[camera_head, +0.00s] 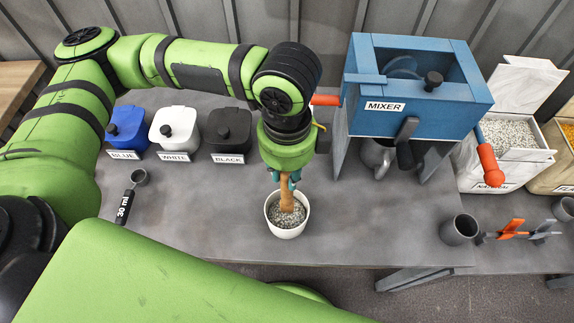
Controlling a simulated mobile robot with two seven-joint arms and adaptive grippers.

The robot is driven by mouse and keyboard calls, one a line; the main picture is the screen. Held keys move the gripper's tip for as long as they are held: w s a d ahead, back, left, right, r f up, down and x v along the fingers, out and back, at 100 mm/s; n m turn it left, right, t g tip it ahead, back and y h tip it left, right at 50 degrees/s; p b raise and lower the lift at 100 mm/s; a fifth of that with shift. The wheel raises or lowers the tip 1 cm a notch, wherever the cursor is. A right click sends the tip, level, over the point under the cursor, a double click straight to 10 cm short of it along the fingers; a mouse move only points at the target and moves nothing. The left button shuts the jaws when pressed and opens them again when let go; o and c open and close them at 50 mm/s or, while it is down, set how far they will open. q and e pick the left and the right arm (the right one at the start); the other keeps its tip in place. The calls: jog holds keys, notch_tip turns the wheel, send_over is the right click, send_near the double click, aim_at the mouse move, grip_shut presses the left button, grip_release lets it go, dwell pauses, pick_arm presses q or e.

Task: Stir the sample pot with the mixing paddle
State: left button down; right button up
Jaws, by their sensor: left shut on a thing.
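The sample pot (287,231) is a small white round pot near the front middle of the grey table, filled with speckled grey-white granules. The mixing paddle (287,200) is light brown and stands about upright with its lower end in the granules. My left gripper (285,180) points down above the pot and is shut on the upper part of the paddle. The paddle's tip is hidden in the granules. My right gripper is not in view.
Blue (126,128), white (174,128) and black (227,129) lidded containers stand behind to the left. A 30 ml scoop (127,202) lies left of the pot. The blue mixer (417,90) stands at right, a grey cup (459,229) in front. Table around the pot is clear.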

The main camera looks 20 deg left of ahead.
aim_at(287, 189)
pick_arm(q)
jog(key=shift+f+b, duration=1.2)
jog(key=shift+f, duration=2.15)
jog(key=shift+r+p, duration=0.1)
jog(key=shift+p, duration=0.35)
